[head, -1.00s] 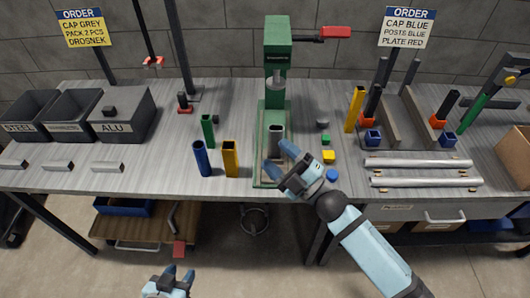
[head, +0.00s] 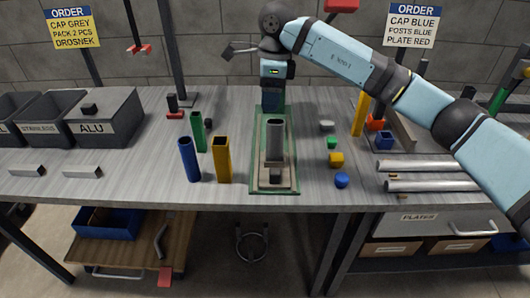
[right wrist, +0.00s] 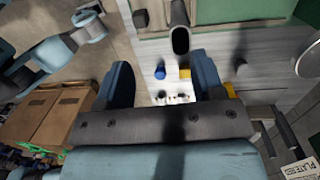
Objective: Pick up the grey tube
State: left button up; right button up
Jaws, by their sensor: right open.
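The grey tube (head: 275,138) stands upright with its open end up on the green press base (head: 256,160) in the head view. In the right wrist view its dark round mouth (right wrist: 180,42) shows just beyond the fingers, between their lines. My right gripper (head: 272,98) hangs pointing down behind and above the tube, in front of the press column, which it mostly hides. Its two blue fingers (right wrist: 166,80) are spread wide with nothing between them, apart from the tube. My left gripper does not show in the head view.
A yellow tube (head: 222,158), blue tube (head: 189,158) and green tube (head: 198,132) stand left of the press. Right of it lie a yellow cap (head: 336,159), a blue cap (head: 341,180) and silver profiles (head: 430,186). Dark bins (head: 108,117) stand at left.

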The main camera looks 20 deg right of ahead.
aim_at(275, 132)
jog(key=shift+h, duration=0.6)
jog(key=f, duration=0.4)
jog(key=w+d+f+b, duration=0.1)
jog(key=f, duration=0.3)
jog(key=d+f, duration=0.1)
jog(key=f, duration=0.3)
jog(key=shift+w+f, duration=0.3)
jog(key=shift+c, duration=0.3)
jog(key=c, duration=1)
